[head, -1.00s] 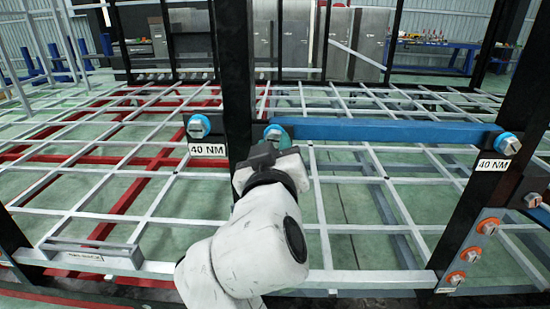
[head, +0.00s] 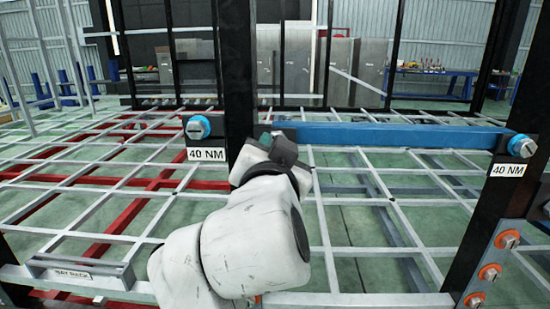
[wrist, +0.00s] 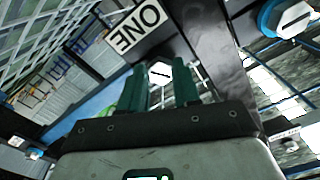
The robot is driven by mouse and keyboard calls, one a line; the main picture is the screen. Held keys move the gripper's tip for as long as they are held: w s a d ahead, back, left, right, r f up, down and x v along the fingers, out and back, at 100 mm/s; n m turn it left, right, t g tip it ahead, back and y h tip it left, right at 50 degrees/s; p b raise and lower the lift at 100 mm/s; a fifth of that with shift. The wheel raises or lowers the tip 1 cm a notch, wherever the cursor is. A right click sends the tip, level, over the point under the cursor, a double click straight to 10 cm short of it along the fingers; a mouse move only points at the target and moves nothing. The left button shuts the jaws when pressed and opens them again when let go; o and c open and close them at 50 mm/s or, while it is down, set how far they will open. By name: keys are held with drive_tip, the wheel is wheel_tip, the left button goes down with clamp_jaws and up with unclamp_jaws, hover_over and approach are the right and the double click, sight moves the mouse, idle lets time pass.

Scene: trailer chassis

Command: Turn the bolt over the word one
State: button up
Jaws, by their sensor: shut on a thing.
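In the wrist view the bolt (wrist: 160,72) has a pale hexagonal head with a dark slot. It sits close to a white label with the word ONE (wrist: 138,27), which appears turned in this view. My gripper (wrist: 163,80) has its two green fingers on either side of the bolt head and is shut on it. In the head view my gripper (head: 268,140) is against the black plate by the central post, at the left end of the blue beam (head: 385,134). There my gripper hides the bolt and its label.
Another bolt with a blue ring (head: 198,128) is on the left, above a 40 NM label (head: 206,154). A third blue-ringed bolt (head: 522,147) is at the beam's right end. The black central post (head: 236,80) rises beside my gripper. Orange-ringed bolts (head: 490,272) line the right post.

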drive_tip(key=shift+m, duration=0.4)
drive_tip(key=o, duration=1.1)
drive_tip(key=shift+r, duration=0.1)
drive_tip(key=shift+c, duration=0.2)
drive_tip(key=shift+s, duration=0.15)
drive_tip(key=s, duration=1)
drive_tip(key=shift+s, duration=0.35)
